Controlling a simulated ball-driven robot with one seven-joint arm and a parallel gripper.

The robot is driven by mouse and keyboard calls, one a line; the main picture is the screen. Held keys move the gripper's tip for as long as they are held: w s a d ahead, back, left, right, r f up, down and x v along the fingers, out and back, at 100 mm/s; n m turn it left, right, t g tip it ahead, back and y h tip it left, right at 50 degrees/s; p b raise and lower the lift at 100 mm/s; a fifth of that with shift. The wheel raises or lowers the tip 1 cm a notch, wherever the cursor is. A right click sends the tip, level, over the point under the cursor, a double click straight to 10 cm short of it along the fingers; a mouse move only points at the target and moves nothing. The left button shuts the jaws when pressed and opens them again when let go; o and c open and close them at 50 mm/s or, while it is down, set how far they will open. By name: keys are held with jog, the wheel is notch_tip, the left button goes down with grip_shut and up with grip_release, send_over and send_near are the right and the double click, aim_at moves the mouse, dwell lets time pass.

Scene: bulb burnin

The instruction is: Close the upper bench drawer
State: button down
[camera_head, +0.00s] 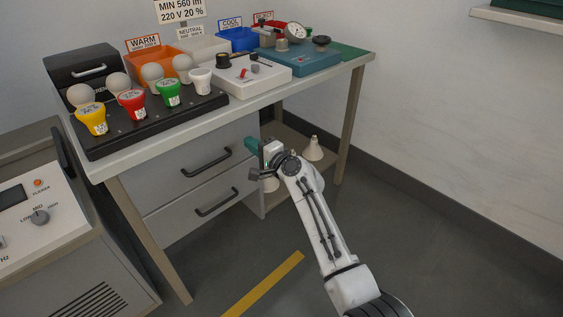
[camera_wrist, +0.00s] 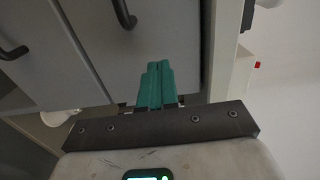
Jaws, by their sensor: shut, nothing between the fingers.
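The upper bench drawer (camera_head: 170,172) is a grey front with a black bar handle (camera_head: 207,161) under the bench top. Its front and handle (camera_wrist: 124,14) also show in the wrist view. It looks closed or nearly so; I cannot tell if a small gap remains. The lower drawer (camera_head: 185,222) has a similar handle (camera_head: 217,203) and looks closed. My gripper (camera_head: 250,146) is beside the upper drawer's right end, right of its handle. Its green fingers (camera_wrist: 157,85) are together and empty, pointing at the drawer front; contact is unclear.
The bench top (camera_head: 240,105) carries a black bulb rack (camera_head: 135,130), coloured bins and a blue instrument (camera_head: 300,60). A grey cabinet (camera_head: 50,230) stands left. A low shelf (camera_head: 290,145) holds pale lamps right of the drawers. The floor in front is clear, with yellow tape (camera_head: 265,285).

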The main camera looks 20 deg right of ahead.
jog(key=p+v, duration=0.2)
jog(key=v, duration=0.8)
jog(key=s+a+f+n+g+h, duration=0.1)
jog(key=s+f+n+g, duration=0.6)
jog(key=s, duration=0.7)
jog(key=s+a+f+n+g+h, duration=0.1)
jog(key=s+f+n+g, duration=0.3)
jog(key=s+f, duration=0.7)
jog(key=s+d+r+n+g+h, duration=0.1)
jog(key=s+d+n+g+h, duration=0.15)
jog(key=s, duration=0.75)
jog(key=s+d+r+n+g+h, duration=0.1)
jog(key=s+d+r+g, duration=0.15)
jog(key=s, duration=0.85)
notch_tip(320, 180, up, 20)
jog(key=p, duration=2)
jog(key=shift+f+p, duration=0.2)
jog(key=shift+p, duration=0.15)
